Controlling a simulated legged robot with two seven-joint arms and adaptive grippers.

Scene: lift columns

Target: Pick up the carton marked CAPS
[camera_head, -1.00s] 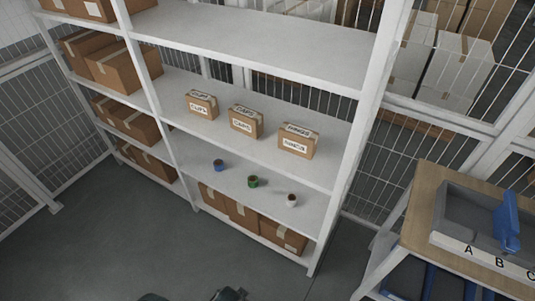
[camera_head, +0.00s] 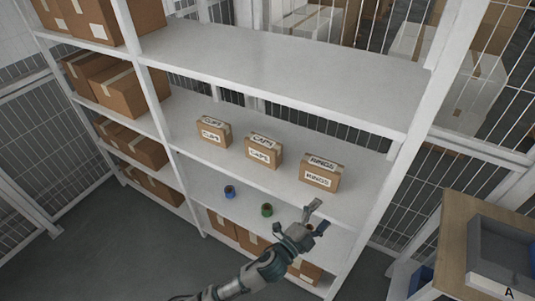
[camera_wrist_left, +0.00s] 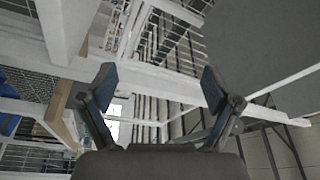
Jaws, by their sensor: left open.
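The carton marked CAPS (camera_head: 263,151) is a small brown box with white labels, upright on the middle shelf (camera_head: 225,168) in the head view. It stands between a carton that seems to be marked CLIPS (camera_head: 213,131) on its left and one marked RINGS (camera_head: 319,172) on its right. My left gripper (camera_head: 317,217) is in front of the shelving, lower and to the right of the CAPS carton, apart from it. In the left wrist view the gripper (camera_wrist_left: 158,88) is open and empty, and no carton shows there. My right gripper is not in view.
A blue spool (camera_head: 229,192) and a green spool (camera_head: 267,210) stand on the shelf below. White uprights (camera_head: 384,185) bound the bay. A table with a grey tray (camera_head: 492,272) stands at the right. The shelf above (camera_head: 280,75) is bare.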

